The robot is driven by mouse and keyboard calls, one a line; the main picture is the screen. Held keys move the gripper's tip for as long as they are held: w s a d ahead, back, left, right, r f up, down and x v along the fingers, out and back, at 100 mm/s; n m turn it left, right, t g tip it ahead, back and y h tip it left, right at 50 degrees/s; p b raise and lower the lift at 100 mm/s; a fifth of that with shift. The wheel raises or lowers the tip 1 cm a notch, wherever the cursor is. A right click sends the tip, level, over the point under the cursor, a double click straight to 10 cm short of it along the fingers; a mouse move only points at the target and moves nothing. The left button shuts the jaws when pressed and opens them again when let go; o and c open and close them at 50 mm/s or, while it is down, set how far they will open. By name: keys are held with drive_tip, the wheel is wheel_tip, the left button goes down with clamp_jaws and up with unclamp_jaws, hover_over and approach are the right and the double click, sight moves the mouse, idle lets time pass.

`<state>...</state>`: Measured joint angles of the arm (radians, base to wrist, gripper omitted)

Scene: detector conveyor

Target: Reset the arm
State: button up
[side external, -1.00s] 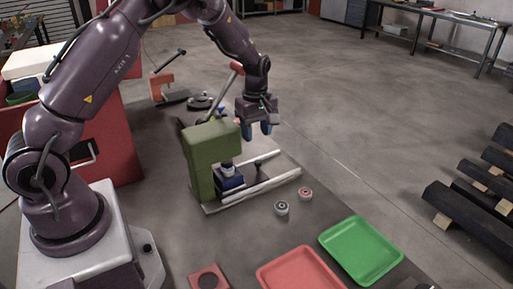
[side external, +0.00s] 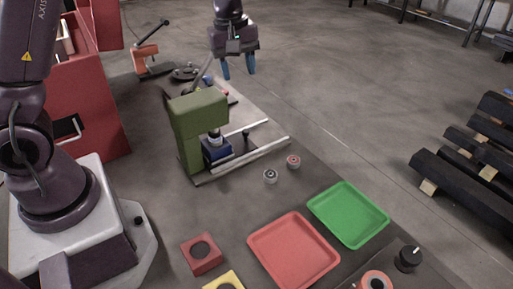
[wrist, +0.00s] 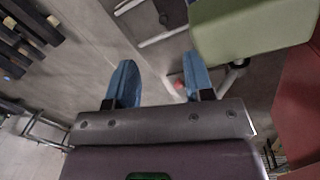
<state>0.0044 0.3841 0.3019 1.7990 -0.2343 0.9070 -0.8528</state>
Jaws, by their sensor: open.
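My gripper (side external: 237,74) hangs in the air behind the green press (side external: 197,113) in the side view, its two blue fingers pointing down, apart and empty. In the wrist view the blue fingers of my gripper (wrist: 161,86) are spread with bare floor and work surface between them. The green press head (wrist: 250,25) shows at the upper right there, apart from the fingers. The press stands over a dark blue block (side external: 216,152) on its rail base. The lever behind the press is partly hidden.
Two small round parts, one grey (side external: 270,176) and one red (side external: 293,161), lie right of the press. A red tray (side external: 293,250) and a green tray (side external: 348,214) lie in front. Dark beams (side external: 470,190) are stacked at right. A red cabinet (side external: 85,110) stands at left.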

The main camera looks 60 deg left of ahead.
drive_tip(key=s+d+r+m+t, duration=0.1)
drive_tip(key=s+d+r+m, duration=0.2)
drive_tip(key=s, duration=0.4)
drive_tip(key=s+d+r+m+t, duration=0.2)
drive_tip(key=s+r+m, duration=0.2)
drive_tip(key=s+m, duration=0.2)
drive_tip(key=s+d+r+m+t, duration=0.1)
drive_tip(key=s+d+r+m, duration=0.2)
drive_tip(key=s+m, duration=0.2)
drive_tip(key=s, duration=0.2)
drive_tip(key=shift+s+d+r+t+y, duration=0.3)
drive_tip(key=shift+d+r, duration=0.05)
